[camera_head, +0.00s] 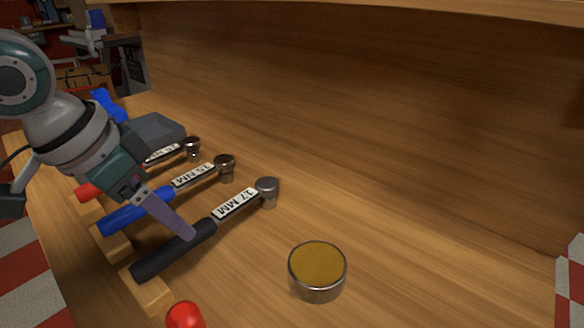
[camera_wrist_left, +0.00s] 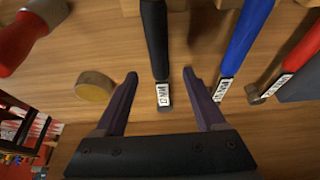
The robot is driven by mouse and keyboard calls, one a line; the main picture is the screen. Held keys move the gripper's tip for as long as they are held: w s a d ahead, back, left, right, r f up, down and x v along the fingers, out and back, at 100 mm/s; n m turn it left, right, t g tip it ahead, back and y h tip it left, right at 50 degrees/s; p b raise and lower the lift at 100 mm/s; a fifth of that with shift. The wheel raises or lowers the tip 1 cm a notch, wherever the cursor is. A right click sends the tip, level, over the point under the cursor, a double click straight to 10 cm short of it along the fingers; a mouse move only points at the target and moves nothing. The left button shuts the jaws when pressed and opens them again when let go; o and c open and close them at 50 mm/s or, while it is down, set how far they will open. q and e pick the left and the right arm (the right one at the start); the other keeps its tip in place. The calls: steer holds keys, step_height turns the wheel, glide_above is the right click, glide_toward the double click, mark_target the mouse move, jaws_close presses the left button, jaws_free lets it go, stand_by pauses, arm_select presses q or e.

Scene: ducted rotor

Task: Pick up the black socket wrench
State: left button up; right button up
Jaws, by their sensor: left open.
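The black socket wrench (camera_head: 172,252) is labelled 17 MM. Its handle rests on a wooden block and its metal socket head (camera_head: 267,187) points to the back right. My left gripper (camera_head: 187,230) is over the handle, with one purple finger in clear view. In the left wrist view the black wrench (camera_wrist_left: 154,40) lies between the two spread fingers of the open gripper (camera_wrist_left: 160,74), with a gap on each side. I cannot tell the exact height above it. The right gripper is not in view.
A blue wrench (camera_head: 135,211) and a red wrench (camera_head: 90,190) lie alongside, farther left. A round tin (camera_head: 317,270) with a brown top stands to the right. A red-handled object (camera_head: 185,316) is at the bottom edge. A wooden wall (camera_head: 380,110) rises behind.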

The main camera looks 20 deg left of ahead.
mark_target(217, 228)
arm_select(q)
steer(key=shift+x, duration=0.95)
steer(key=b+x, duration=0.1)
steer(key=x, duration=0.4)
steer(key=shift+f+b, duration=0.15)
steer(key=shift+b, duration=0.2)
steer(key=shift+c, duration=0.2)
jaws_close()
steer(key=shift+w, duration=0.1)
